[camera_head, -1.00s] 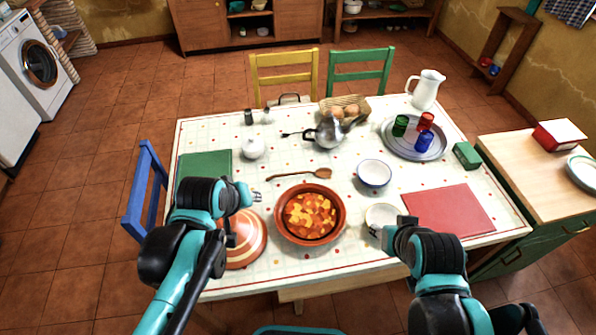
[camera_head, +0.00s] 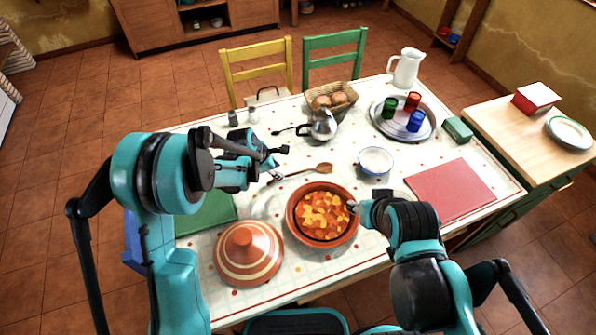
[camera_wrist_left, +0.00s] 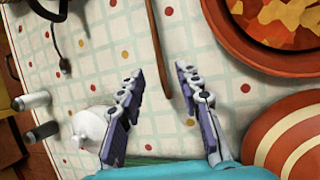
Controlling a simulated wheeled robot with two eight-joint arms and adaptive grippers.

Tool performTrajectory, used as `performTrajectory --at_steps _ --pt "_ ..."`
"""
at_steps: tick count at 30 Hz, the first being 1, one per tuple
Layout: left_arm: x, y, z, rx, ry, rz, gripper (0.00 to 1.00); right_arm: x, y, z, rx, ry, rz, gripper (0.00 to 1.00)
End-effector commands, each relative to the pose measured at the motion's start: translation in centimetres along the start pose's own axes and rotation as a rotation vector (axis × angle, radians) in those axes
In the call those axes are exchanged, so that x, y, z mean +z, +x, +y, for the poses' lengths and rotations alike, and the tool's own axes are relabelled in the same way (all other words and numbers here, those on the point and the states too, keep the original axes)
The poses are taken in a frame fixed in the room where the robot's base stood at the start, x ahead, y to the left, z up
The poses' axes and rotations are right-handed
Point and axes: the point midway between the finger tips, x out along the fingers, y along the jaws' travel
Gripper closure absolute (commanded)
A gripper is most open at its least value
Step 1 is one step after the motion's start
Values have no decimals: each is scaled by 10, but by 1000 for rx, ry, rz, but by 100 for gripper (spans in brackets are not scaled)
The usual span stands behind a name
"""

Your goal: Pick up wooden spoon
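The wooden spoon (camera_head: 305,171) lies on the patterned tablecloth behind the clay dish, its bowl to the right and its handle to the left. My left gripper (camera_head: 283,164) is by the handle end in the head view. In the left wrist view its two fingers (camera_wrist_left: 157,95) are apart, and the spoon handle (camera_wrist_left: 159,50) runs down between and ahead of them, with nothing held. My right gripper (camera_head: 353,207) is at the right rim of the clay dish; whether its fingers are open cannot be made out.
The clay dish of stew (camera_head: 322,240) and a striped conical lid (camera_head: 248,278) stand in front of the spoon. A metal teapot (camera_head: 320,127) stands behind it and a white bowl (camera_head: 375,160) to its right. A white lidded pot (camera_wrist_left: 90,125) is beside my left fingers.

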Motion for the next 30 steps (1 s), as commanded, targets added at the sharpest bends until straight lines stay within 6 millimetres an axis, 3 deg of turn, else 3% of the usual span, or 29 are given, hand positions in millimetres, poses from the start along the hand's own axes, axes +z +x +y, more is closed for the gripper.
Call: performTrajectory --at_steps 16,24,28,30 --pt "4 69 1 2 2 0 65 16 22 0 0 0 0 60" --pt "5 73 2 2 1 1 65 16 22 0 0 0 0 60" --pt "5 72 2 2 1 1 100 16 22 0 0 0 0 60" --pt "5 72 2 2 1 1 100 16 22 0 0 0 0 60"
